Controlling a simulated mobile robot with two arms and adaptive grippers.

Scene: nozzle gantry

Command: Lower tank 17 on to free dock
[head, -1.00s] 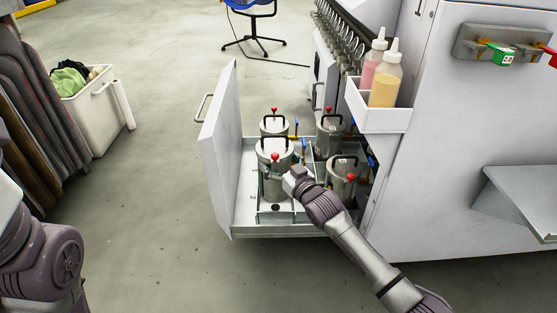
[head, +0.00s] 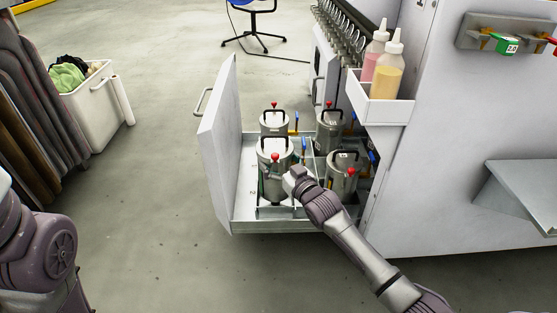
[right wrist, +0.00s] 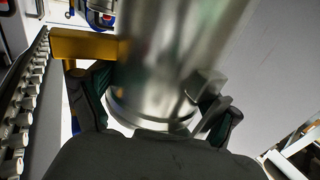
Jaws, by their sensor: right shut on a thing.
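A steel tank (head: 272,186) with a black handle and a red knob is upright over the front left dock (head: 290,212) of the pull-out drawer. My right gripper (head: 284,178) is shut on its side; the fingers are mostly hidden behind the tank and wrist. In the right wrist view the shiny tank (right wrist: 175,60) stands between the two fingers (right wrist: 155,112). Its number is not readable. Whether its base touches the dock cannot be told. My left arm shows at the left edge, its gripper out of view.
Three other tanks stand in the drawer: back left (head: 274,122), back right (head: 329,130) and front right (head: 341,178), close to my right wrist. The drawer front (head: 220,150) rises on the left. A bottle tray (head: 385,108) juts out above right. The floor in front is clear.

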